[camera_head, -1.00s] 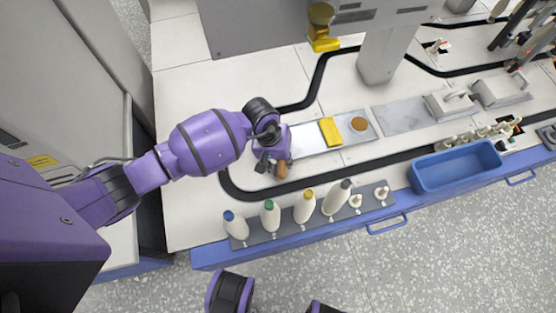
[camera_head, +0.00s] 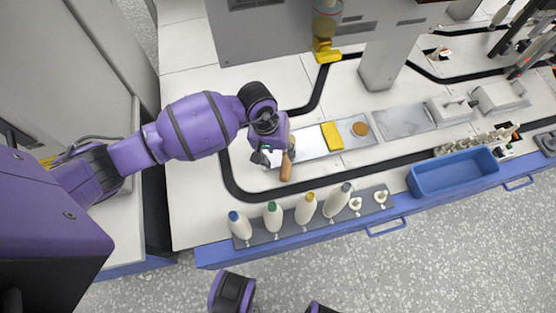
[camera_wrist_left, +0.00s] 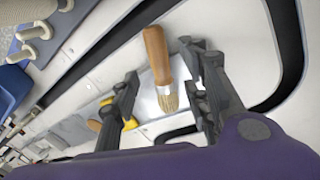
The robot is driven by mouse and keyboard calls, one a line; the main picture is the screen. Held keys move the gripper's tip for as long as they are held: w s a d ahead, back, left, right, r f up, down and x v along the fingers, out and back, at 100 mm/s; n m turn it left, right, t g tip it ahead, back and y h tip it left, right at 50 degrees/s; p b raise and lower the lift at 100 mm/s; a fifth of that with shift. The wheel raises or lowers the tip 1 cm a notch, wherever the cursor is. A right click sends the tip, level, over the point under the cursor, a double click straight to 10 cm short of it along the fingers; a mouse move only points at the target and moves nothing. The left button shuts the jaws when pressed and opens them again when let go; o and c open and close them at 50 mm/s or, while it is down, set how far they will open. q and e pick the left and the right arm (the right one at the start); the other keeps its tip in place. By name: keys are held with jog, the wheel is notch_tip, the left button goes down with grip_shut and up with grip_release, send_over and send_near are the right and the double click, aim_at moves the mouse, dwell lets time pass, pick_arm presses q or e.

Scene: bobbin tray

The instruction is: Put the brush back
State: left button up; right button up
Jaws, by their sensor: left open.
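The brush has a wooden handle (camera_head: 286,171) and pale bristles (camera_wrist_left: 168,101). In the wrist view its bristles are over the silver tray (camera_wrist_left: 148,105) and its handle (camera_wrist_left: 156,52) sticks out past the tray's edge over the white table. In the head view it is at the left end of the tray (camera_head: 311,146), with its bristle end hidden by my gripper. My left gripper (camera_head: 272,157) is open above the brush. In the wrist view its fingers (camera_wrist_left: 165,95) are spread on either side of the brush, with gaps visible.
A yellow block (camera_head: 332,136) and a round brown piece (camera_head: 360,129) sit on the tray. A blue bin (camera_head: 455,180) is at right. A black track (camera_head: 228,182) curves around the tray.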

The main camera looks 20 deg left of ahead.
pick_arm(q)
jog(key=p+v, duration=0.1)
jog(key=v, duration=0.4)
dwell(2.5)
